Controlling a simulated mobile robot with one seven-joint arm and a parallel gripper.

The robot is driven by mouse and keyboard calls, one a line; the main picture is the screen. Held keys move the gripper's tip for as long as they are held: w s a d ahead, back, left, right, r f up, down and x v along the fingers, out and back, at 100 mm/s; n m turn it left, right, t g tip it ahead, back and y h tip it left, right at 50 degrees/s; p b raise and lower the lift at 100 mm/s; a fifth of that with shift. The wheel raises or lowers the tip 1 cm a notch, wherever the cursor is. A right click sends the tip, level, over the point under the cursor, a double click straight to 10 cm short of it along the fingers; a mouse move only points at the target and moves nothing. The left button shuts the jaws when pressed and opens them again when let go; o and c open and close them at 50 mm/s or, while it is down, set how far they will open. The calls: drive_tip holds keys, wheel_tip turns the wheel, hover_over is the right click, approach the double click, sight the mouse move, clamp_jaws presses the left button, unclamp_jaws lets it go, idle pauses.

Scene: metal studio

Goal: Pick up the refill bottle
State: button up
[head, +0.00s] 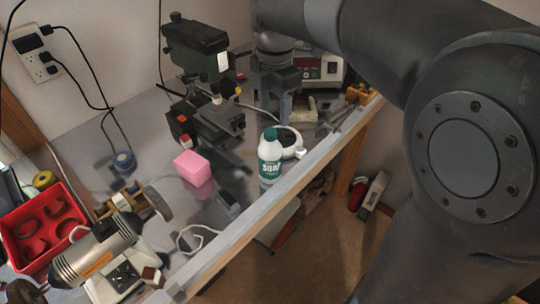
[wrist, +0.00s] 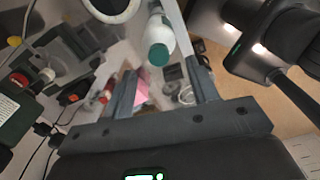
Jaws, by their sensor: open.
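The refill bottle (head: 269,165) is white with a teal cap and a teal label, and stands upright on the grey bench near its wooden front edge. In the wrist view the bottle (wrist: 159,32) shows cap-first at the top, just beyond the fingertips. My gripper (head: 284,112) points down above and behind the bottle in the head view. In the wrist view my gripper (wrist: 162,72) is open, its two dark fingers apart with nothing held between them. The bottle appears free of the fingers.
A pink block (head: 193,168) lies left of the bottle. A round white device (head: 287,142) is close behind it. A drill press (head: 205,90) stands farther back, with a red tray (head: 42,228) and a bench grinder (head: 100,250) at left. Floor lies beyond the bench edge.

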sight(270, 131)
wheel_tip(270, 131, down, 2)
drive_tip(key=f, duration=0.2)
drive_tip(key=a+f, duration=0.1)
drive_tip(key=f, duration=0.1)
drive_tip(key=shift+s, duration=0.1)
drive_tip(key=shift+f, duration=0.65)
drive_tip(key=shift+c, duration=0.3)
clamp_jaws()
